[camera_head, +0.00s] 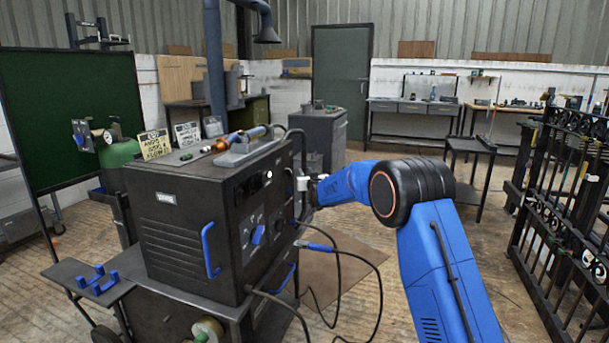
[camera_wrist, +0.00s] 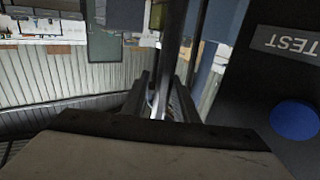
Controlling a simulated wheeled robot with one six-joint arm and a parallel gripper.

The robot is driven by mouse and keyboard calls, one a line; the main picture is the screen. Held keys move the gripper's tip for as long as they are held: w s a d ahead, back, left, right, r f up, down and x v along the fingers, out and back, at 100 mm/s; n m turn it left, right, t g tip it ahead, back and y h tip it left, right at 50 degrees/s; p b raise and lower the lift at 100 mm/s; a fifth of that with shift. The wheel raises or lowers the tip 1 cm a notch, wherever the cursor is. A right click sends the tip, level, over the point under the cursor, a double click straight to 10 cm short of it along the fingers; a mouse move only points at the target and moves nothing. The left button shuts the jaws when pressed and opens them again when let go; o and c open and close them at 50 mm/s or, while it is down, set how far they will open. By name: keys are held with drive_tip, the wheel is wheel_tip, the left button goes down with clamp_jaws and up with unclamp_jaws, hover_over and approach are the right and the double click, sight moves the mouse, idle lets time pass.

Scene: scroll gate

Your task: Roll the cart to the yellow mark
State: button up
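The cart (camera_head: 95,278) stands at the left front in the head view, with a black welding machine (camera_head: 185,222) with blue handles on it. My gripper (camera_head: 303,184) is at the machine's right side, partly hidden by the machine and my blue arm. In the wrist view, my gripper (camera_wrist: 161,108) points at a dark upright bar (camera_wrist: 175,45). I cannot tell whether the fingers touch or hold this bar. A dark panel with a TEST label (camera_wrist: 291,44) and a blue knob (camera_wrist: 295,120) is close on the right. No yellow mark shows.
A black iron gate (camera_head: 565,200) stands at the right. A small dark table (camera_head: 470,146) and a grey cabinet (camera_head: 325,130) stand behind. A green screen (camera_head: 70,105) and a green cylinder (camera_head: 118,153) are at the left. Cables hang onto the floor beside the cart. Open wooden floor lies towards the gate.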

drive_tip(key=shift+o, duration=0.9)
drive_tip(key=shift+w+d, duration=0.1)
drive_tip(key=shift+d, duration=0.15)
drive_tip(key=shift+a, duration=0.1)
drive_tip(key=v, duration=1.7)
drive_tip(key=shift+s, duration=0.3)
drive_tip(key=shift+r, duration=0.1)
